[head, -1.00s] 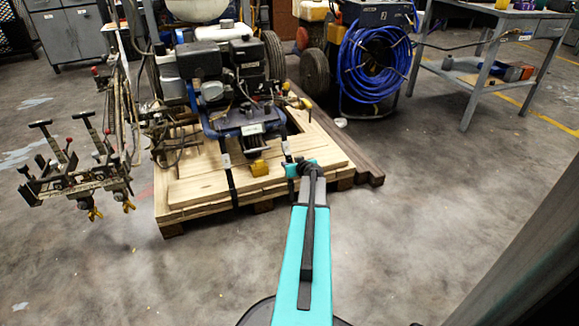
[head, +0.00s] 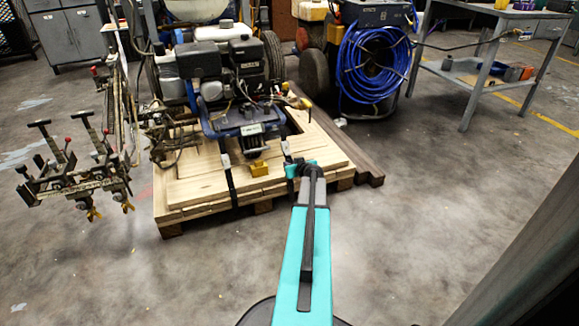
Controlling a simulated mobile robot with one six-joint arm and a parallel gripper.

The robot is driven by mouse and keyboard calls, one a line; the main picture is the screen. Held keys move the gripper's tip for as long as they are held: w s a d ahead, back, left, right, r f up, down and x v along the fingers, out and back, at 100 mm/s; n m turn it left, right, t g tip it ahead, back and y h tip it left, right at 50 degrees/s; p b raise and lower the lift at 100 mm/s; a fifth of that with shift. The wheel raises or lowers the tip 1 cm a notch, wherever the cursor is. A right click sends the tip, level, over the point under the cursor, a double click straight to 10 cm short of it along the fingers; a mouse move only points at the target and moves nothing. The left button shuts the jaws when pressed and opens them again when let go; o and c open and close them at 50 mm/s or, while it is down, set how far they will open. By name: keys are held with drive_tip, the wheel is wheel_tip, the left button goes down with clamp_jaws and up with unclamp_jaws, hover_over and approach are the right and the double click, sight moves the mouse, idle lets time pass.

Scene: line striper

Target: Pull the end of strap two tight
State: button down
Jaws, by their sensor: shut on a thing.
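The line striper (head: 240,118) stands on a wooden pallet (head: 190,190). One dark strap (head: 231,178) runs down over the pallet's front edge near the middle. A second dark strap (head: 286,150) comes down to its right, with a light metal fitting at its upper part. My gripper (head: 292,168) is at the lower part of this right strap, by the pallet's front right side. It is shut on the strap's end; the fingers are small and the grip itself is mostly hidden by my wrist.
Dark timber (head: 365,172) lies along the pallet's right side. A blue hose reel (head: 375,60) and a metal table (head: 490,70) stand behind. The floor in front is clear.

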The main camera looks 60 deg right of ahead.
drive_tip(key=shift+s+a+f+b, duration=0.35)
drive_tip(key=shift+s+f+b, duration=0.15)
drive_tip(key=shift+f, duration=0.6)
drive_tip(key=shift+s+a+f+b, duration=0.4)
drive_tip(key=shift+f+b, duration=0.2)
drive_tip(key=shift+f, duration=0.45)
drive_tip(key=shift+s+a+f+b, duration=0.3)
drive_tip(key=shift+s+f+b, duration=0.25)
drive_tip(key=shift+f, duration=0.55)
drive_tip(key=c, duration=1.6)
unclamp_jaws()
drive_tip(key=shift+c, duration=0.2)
drive_tip(key=o, duration=0.5)
drive_tip(key=shift+w+r, duration=0.1)
drive_tip(key=shift+r, duration=0.1)
drive_tip(key=shift+v, duration=3.5)
